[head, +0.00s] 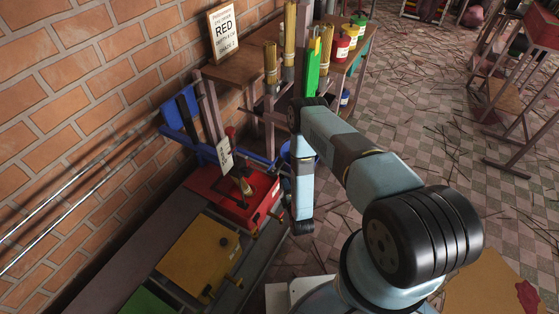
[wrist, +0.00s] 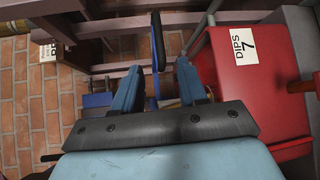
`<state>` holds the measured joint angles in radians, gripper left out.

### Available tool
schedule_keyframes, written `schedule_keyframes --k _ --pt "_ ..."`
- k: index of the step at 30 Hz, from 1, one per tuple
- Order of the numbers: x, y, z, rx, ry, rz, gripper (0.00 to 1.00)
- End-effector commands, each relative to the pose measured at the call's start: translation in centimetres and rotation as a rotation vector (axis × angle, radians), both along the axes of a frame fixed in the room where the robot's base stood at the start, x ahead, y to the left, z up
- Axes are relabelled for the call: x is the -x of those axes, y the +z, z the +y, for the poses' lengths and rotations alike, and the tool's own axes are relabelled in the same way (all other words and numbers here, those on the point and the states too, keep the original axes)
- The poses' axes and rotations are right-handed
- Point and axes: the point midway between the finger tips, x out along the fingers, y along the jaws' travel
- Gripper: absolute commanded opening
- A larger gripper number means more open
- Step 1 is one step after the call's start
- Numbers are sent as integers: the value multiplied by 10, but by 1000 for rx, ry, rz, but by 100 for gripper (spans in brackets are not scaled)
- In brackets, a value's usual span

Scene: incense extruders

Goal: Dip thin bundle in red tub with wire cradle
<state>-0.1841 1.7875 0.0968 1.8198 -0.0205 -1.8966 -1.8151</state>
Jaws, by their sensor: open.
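A red tub (head: 212,194) sits on the bench by the wall, with a white card (head: 224,155) at its back. In the wrist view the red tub (wrist: 229,92) is at the right, its card reading "DIPS 7". Tan stick bundles, a thicker one (head: 290,45) and a slimmer one (head: 270,65), stand upright at the table; I cannot tell which is the thin bundle. I cannot make out the wire cradle. My gripper (wrist: 157,72) is open beside the red tub, its two blue fingers apart. A tan piece shows beyond them; nothing is clearly held. The fingers are hidden in the head view.
A yellow tub (head: 198,256) and a green one (head: 148,302) stand nearer on the bench. A blue frame with a dark bar (head: 187,113) is against the wall. The tiled floor has scattered sticks.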

Motion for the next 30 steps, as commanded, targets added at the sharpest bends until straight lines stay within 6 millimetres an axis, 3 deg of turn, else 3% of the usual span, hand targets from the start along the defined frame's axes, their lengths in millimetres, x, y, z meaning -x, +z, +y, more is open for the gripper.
schedule_keyframes --k 5,21,30 --pt "-16 -2 -2 -1 -9 -2 42" --pt "-105 -14 14 -1 -10 -2 42" --pt "-132 -19 21 -1 -6 0 42"
